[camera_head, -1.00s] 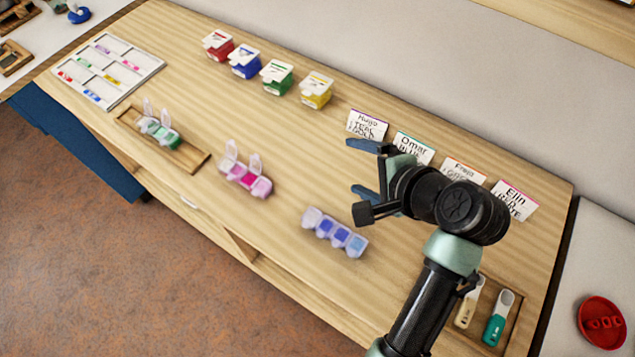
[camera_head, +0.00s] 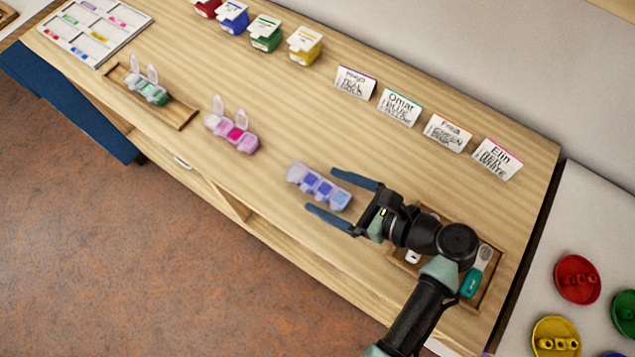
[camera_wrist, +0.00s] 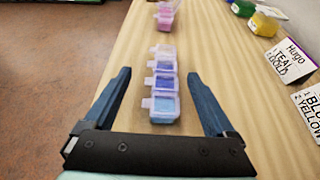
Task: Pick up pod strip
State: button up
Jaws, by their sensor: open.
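A purple-blue pod strip (camera_head: 318,187) of several compartments lies on the wooden table, and its lids look closed. A pink pod strip (camera_head: 232,132) lies to its left with two lids raised. A green pod strip (camera_head: 147,88) with raised lids lies in a wooden tray (camera_head: 180,116) farther left. My gripper (camera_head: 318,190) is open, its two blue fingers on either side of the near end of the purple-blue strip. In the wrist view the strip (camera_wrist: 164,85) stands between the fingertips (camera_wrist: 158,75), with gaps on both sides; I cannot tell the finger height.
Name cards (camera_head: 399,108) stand in a row along the back right. Several coloured boxes (camera_head: 265,36) stand at the back. A white sorting tray (camera_head: 118,46) lies far left. A wooden tray (camera_head: 487,292) with scoops lies beneath my arm.

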aim_at(321, 189)
jog(key=x, duration=0.5)
jog(key=shift+d+f, duration=0.1)
jog(key=shift+f, duration=0.3)
jog(key=c, duration=1.4)
